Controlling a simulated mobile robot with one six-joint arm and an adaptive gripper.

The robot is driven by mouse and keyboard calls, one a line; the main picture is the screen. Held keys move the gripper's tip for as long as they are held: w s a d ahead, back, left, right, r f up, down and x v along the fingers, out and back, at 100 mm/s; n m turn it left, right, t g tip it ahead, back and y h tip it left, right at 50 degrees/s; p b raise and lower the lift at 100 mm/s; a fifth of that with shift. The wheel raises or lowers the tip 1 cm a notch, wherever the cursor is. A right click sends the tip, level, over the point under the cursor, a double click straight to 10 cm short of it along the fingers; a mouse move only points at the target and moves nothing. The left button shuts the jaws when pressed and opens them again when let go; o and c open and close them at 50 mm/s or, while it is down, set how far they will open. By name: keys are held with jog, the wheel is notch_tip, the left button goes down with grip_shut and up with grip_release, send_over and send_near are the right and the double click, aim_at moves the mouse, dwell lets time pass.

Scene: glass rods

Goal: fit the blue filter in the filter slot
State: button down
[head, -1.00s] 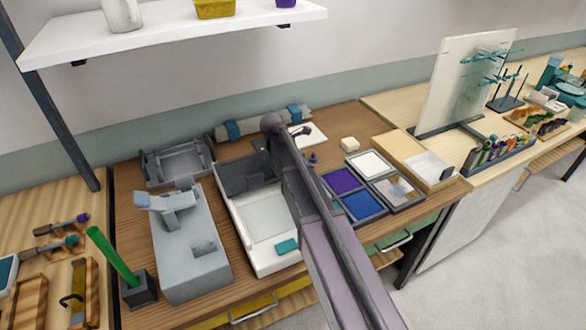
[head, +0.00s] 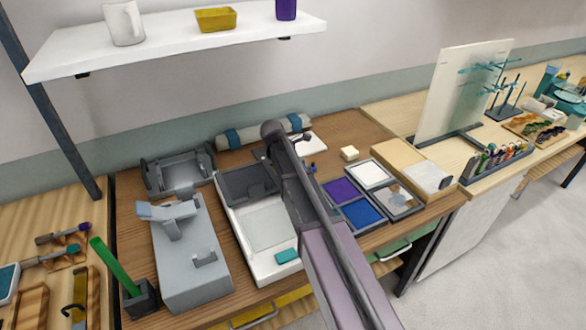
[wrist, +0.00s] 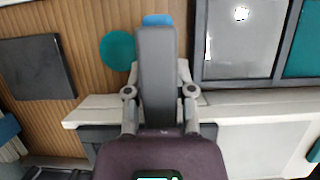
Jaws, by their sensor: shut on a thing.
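My gripper (wrist: 157,35) points away from the wrist camera and is shut. A small blue piece, which I take to be the blue filter (wrist: 157,19), shows just beyond its fingertips; the rest of it is hidden by the gripper. In the head view my arm covers most of the gripper. A grey instrument (head: 190,250) with a small raised bracket (head: 204,258) stands on the bench to the left. I cannot tell for certain which opening is the filter slot.
A white tray (head: 238,222) lies left of my arm. Right of it is a dark-framed case with purple (head: 338,190), white and blue (head: 361,213) panes. A green rod (head: 114,266) leans in a dark holder (head: 141,299). A shelf (head: 180,45) hangs above.

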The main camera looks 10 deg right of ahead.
notch_tip(320, 180, up, 17)
jog(key=p, duration=1.6)
jog(key=shift+f, duration=0.15)
notch_tip(320, 180, down, 7)
jog(key=b, duration=0.7)
jog(key=shift+s, duration=0.1)
dwell(0.8)
